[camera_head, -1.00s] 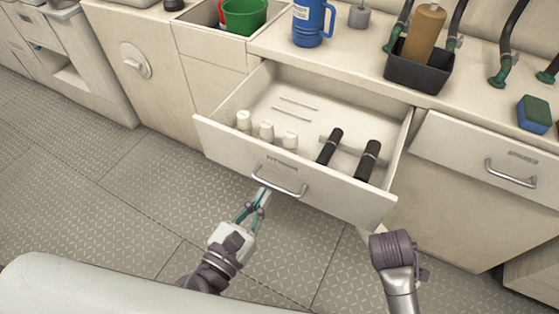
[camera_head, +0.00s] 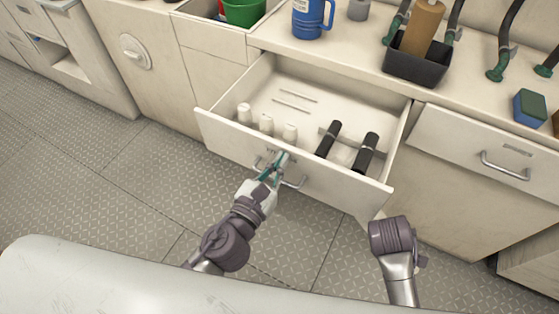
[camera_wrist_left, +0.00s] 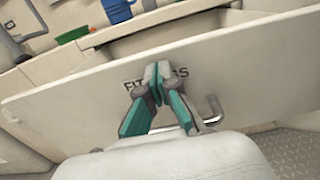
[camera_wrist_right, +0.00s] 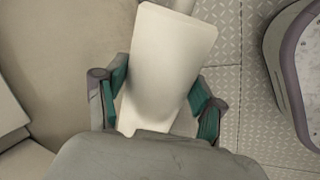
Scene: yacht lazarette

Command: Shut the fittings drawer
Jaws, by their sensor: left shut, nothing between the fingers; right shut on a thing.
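The fittings drawer (camera_head: 340,190) is pulled well out of the cream cabinet. It holds white cylinders (camera_head: 266,124) and two black-handled tools (camera_head: 366,153). My left gripper (camera_head: 282,156) is shut and empty, its tips at the upper middle of the drawer front, by the metal handle (camera_head: 296,183). In the left wrist view the tips (camera_wrist_left: 158,75) cover part of the lettering on the front (camera_wrist_left: 75,105); I cannot tell whether they touch. My right gripper (camera_wrist_right: 155,100) is shut on a pale flat-faced object (camera_wrist_right: 172,55); in the head view my own wrist hides its fingers.
A closed drawer (camera_head: 470,150) is to the right. The counter above holds a blue jug (camera_head: 308,18), a black caddy (camera_head: 415,68) with a brown bottle, and a sponge (camera_head: 530,108). The diamond-plate floor (camera_head: 110,200) at left is clear.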

